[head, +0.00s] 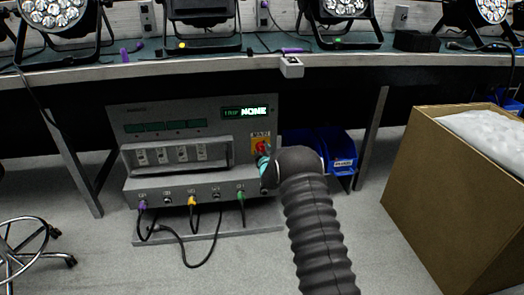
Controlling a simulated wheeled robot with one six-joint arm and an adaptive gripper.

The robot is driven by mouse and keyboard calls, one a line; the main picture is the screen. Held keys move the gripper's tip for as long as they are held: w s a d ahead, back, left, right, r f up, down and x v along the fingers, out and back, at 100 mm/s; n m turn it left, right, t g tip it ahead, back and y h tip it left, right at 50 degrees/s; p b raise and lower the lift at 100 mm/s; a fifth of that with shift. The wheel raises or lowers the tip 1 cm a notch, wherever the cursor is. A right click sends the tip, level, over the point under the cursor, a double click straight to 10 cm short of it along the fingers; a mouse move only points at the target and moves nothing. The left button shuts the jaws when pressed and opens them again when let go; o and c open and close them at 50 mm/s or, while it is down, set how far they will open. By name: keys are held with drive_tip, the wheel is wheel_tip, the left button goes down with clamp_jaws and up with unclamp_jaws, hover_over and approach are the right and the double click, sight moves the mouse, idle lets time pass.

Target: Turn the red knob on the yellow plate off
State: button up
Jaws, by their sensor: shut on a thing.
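The red knob (260,145) sits on the small yellow plate (257,133) at the right of the grey control box, in the head view. The plate has dark lettering above the knob. My gripper (262,158) is at the plate's lower edge and is shut on the red knob. Only a small teal part of my gripper shows; my dark arm hides most of it and the lower part of the knob. The knob's exact angle is too small to tell.
The grey control box (150,120) stands under a long bench (190,68), with cables plugged along its lower front. Blue bins (340,150) stand just right of it. A large cardboard box (430,195) stands at the right. A stool (30,240) is at the lower left.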

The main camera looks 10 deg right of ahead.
drive_tip(key=shift+n, duration=0.6)
drive_tip(key=o, duration=1.2)
drive_tip(key=shift+c, duration=0.2)
drive_tip(key=shift+s, duration=0.1)
drive_tip(key=s+r, duration=0.1)
drive_tip(key=s, duration=1)
drive_tip(key=shift+s, duration=0.4)
